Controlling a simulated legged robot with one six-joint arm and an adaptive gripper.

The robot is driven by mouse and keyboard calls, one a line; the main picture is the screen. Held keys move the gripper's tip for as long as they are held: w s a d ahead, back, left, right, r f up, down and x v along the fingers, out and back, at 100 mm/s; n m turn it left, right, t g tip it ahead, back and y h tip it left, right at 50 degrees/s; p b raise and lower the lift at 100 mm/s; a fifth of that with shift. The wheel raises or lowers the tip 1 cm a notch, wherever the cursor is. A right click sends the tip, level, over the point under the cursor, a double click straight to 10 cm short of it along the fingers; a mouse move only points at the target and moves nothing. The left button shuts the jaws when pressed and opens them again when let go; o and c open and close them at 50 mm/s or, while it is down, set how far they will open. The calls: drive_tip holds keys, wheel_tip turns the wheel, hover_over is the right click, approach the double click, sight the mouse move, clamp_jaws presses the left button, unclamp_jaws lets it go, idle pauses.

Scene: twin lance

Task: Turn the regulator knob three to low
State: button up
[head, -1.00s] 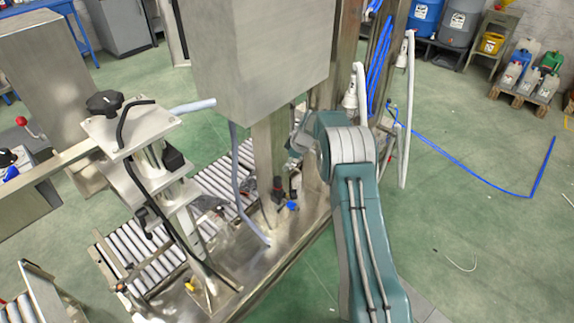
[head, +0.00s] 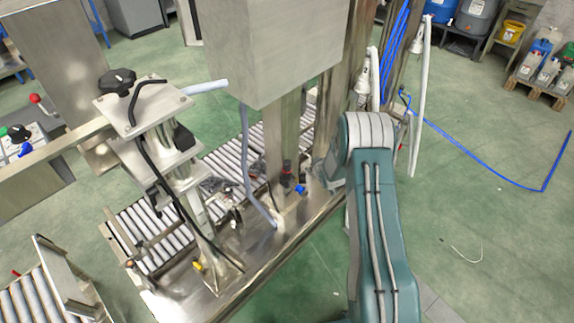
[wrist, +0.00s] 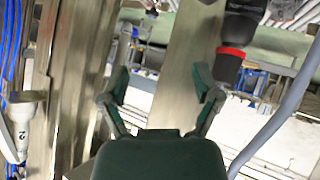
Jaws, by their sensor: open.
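A dark regulator with a black body and a red ring (wrist: 231,52) shows at the upper right of the wrist view. In the head view a small dark regulator (head: 287,178) stands low by the steel post, with a blue part beside it. I cannot read a number or a setting on it. My gripper (wrist: 160,88) is open and empty in the wrist view, with its fingers spread in front of a steel post. The regulator is to the right of the right finger, apart from it in the picture.
A large steel box (head: 275,50) hangs above the regulator area. A roller conveyor (head: 150,235) runs beside the steel base. A grey hose (wrist: 283,110) passes near the regulator. Blue hoses (head: 398,50) and a white hose (head: 420,110) hang at the right. Green floor at right is mostly clear.

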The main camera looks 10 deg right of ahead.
sight(289, 166)
drive_tip(key=s+a+r+m+t+y, duration=0.1)
drive_tip(key=s+a+t+y, duration=0.1)
drive_tip(key=s+a+y, duration=0.3)
drive_tip(key=shift+h, duration=0.4)
drive_tip(key=x, duration=0.7)
drive_tip(key=a+x, duration=0.1)
drive_tip(key=x, duration=0.3)
drive_tip(key=shift+w+a+r, duration=0.15)
drive_tip(key=shift+w+r, duration=0.05)
